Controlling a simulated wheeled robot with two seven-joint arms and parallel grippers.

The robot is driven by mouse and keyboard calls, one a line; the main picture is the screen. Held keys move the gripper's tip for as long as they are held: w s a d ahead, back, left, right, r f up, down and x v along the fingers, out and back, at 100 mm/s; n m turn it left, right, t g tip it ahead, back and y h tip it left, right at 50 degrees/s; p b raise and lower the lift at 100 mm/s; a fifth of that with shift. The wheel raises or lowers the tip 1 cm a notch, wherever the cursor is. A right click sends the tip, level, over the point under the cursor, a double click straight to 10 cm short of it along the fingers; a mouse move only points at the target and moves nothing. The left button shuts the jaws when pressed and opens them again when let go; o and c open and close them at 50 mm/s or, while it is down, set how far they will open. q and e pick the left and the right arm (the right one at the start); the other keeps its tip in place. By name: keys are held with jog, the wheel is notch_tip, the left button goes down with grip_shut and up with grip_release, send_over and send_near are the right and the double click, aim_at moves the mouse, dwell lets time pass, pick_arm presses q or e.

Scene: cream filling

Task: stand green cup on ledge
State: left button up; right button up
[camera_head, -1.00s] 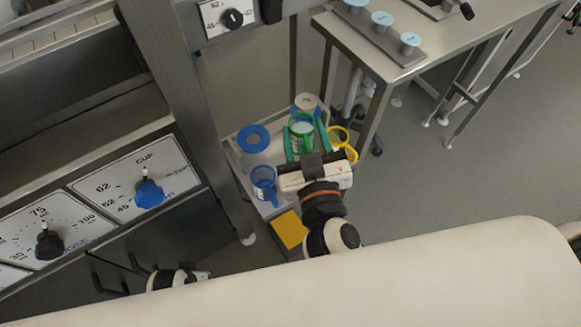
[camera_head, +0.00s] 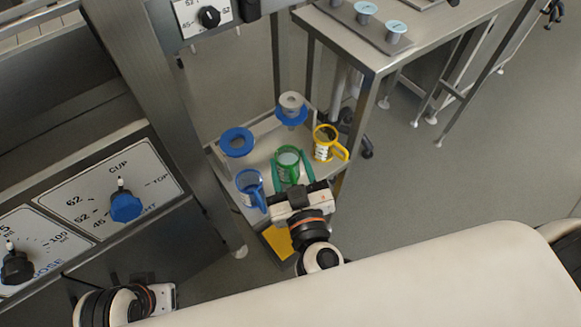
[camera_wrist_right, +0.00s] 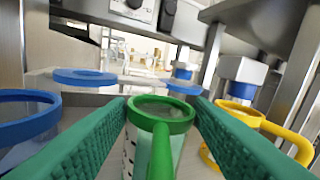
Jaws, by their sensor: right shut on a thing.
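The green cup (camera_head: 288,161) is upright between the green finger pads of my right gripper (camera_head: 290,178), over the metal cart. In the right wrist view the green cup (camera_wrist_right: 161,115) shows its round rim and handle, with a finger on each side. Its base is hidden, so I cannot tell whether it touches the surface. A pale raised ledge (camera_wrist_right: 112,93) runs along the back of the cart. A blue ring (camera_head: 237,142) sits there at the left, and a grey-and-blue spool-like piece (camera_head: 291,108) stands at the back. My left gripper (camera_head: 165,297) is at the lower left; its fingers are not clear.
A blue cup (camera_head: 249,188) stands left of the green cup, and a yellow cup (camera_head: 327,144) stands to its right. A yellow block (camera_head: 278,240) is at the cart's near edge. A steel post rises left of the cart; a steel table (camera_head: 375,55) stands behind it.

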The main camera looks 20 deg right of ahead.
jog(key=shift+f, duration=0.15)
jog(key=o, duration=1.2)
